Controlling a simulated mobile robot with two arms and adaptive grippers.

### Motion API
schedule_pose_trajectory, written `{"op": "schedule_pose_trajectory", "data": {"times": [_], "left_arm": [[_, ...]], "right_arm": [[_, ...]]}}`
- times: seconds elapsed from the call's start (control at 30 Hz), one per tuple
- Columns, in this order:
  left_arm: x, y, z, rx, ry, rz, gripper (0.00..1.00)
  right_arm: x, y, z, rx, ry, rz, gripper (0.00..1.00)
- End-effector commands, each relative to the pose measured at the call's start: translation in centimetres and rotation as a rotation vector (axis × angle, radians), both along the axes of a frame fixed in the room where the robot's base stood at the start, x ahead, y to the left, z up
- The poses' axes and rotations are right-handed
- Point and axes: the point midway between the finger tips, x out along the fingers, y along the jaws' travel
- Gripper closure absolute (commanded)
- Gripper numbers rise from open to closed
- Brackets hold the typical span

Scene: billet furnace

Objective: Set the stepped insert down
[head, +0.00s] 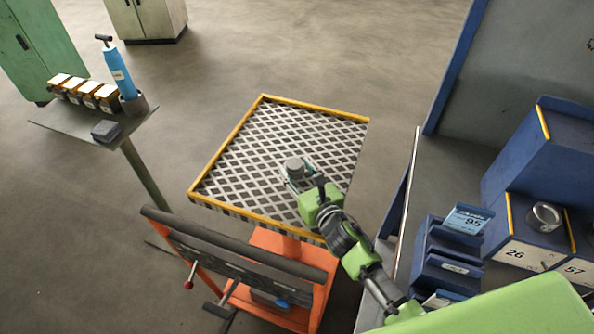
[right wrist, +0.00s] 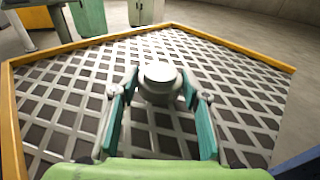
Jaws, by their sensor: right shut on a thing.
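The stepped insert (head: 293,165) is a grey round piece with a narrower upper step. It is upright over the middle of the grated table top (head: 250,128), which has a yellow rim. My right gripper (head: 297,178) reaches in from the lower right and is shut on the insert. In the right wrist view the insert (right wrist: 159,80) is between the two teal fingers of the gripper (right wrist: 158,95). Its underside is hidden, so I cannot tell whether it touches the grating. My left gripper is not in view.
Blue bins (head: 452,250) and a metal can (head: 544,215) are at the right. A dark bar (head: 235,245) runs along the near side. The grating around the insert is clear.

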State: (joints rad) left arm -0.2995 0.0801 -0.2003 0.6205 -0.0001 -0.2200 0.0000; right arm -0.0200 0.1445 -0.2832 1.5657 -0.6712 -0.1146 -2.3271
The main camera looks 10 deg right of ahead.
Motion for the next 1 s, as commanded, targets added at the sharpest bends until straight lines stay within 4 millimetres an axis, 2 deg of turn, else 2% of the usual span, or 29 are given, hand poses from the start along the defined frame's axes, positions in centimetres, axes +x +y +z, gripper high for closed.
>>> {"op": "schedule_pose_trajectory", "data": {"times": [0.27, 0.3, 0.33, 0.67, 0.9, 1.0], "left_arm": [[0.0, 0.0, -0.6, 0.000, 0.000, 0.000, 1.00], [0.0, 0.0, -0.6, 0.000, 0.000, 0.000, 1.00], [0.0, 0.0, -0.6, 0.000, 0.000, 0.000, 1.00], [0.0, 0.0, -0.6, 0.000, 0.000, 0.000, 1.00], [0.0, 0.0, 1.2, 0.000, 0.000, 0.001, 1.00], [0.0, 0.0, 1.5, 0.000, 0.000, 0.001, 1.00]], "right_arm": [[-0.2, 0.0, -1.2, -0.002, 0.013, 0.000, 1.00], [-0.4, 0.0, -1.6, -0.002, 0.020, -0.002, 0.48], [-0.4, 0.0, -1.7, -0.002, 0.021, -0.002, 0.42], [-0.5, 0.1, -1.8, -0.002, 0.024, -0.001, 0.42], [-0.5, 0.1, 0.1, 0.000, 0.024, -0.001, 0.42], [-2.7, -0.3, 0.0, 0.000, 0.025, -0.001, 0.42]]}}
